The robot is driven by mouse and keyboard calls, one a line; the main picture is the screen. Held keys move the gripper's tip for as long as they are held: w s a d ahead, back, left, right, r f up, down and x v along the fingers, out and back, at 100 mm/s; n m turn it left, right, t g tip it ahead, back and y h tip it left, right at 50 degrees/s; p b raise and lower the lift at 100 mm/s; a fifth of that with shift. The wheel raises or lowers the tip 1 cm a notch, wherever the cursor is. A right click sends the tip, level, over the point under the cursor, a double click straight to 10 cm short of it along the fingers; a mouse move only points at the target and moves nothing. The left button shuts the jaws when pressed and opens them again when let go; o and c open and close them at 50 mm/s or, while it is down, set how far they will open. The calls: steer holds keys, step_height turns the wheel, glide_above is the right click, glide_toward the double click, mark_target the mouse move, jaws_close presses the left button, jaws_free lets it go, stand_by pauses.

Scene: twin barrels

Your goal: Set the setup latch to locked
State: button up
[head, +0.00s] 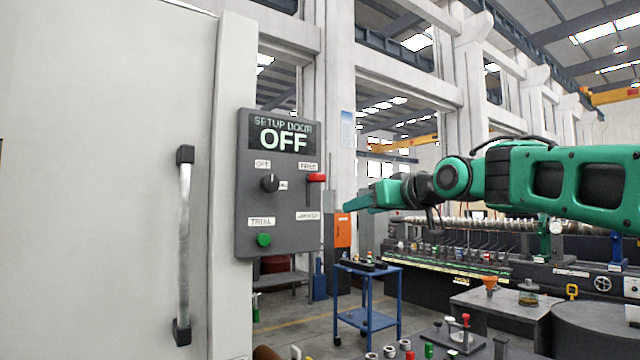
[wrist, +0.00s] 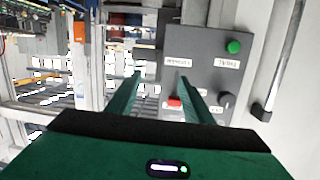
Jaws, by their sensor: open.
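The setup latch (head: 316,178) is a red handle on a dark slot, on the right side of the grey control panel (head: 246,200). It sits at the slot's upper end, just under a small label that seems to read FREE. A lower label (head: 308,216), too small to read surely, marks the slot's bottom. My gripper (head: 347,207) is open, to the right of the panel and a little below the red handle. In the wrist view, which looks upside down, the red handle (wrist: 174,101) shows between the spread fingers of my gripper (wrist: 160,77), nearer the right finger. I see no contact.
The panel's display (head: 284,134) reads SETUP DOOR OFF. A black knob (head: 270,183) and a green button (head: 264,240) sit left of the latch. A white door with a metal handle (head: 184,245) stands at left. A blue cart (head: 366,295) stands behind.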

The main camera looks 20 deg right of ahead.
steer(key=n+t+y, duration=0.2)
glide_toward(322, 177)
steer(key=x, duration=0.9)
steer(key=shift+w+a, duration=0.2)
steer(key=shift+w, duration=0.2)
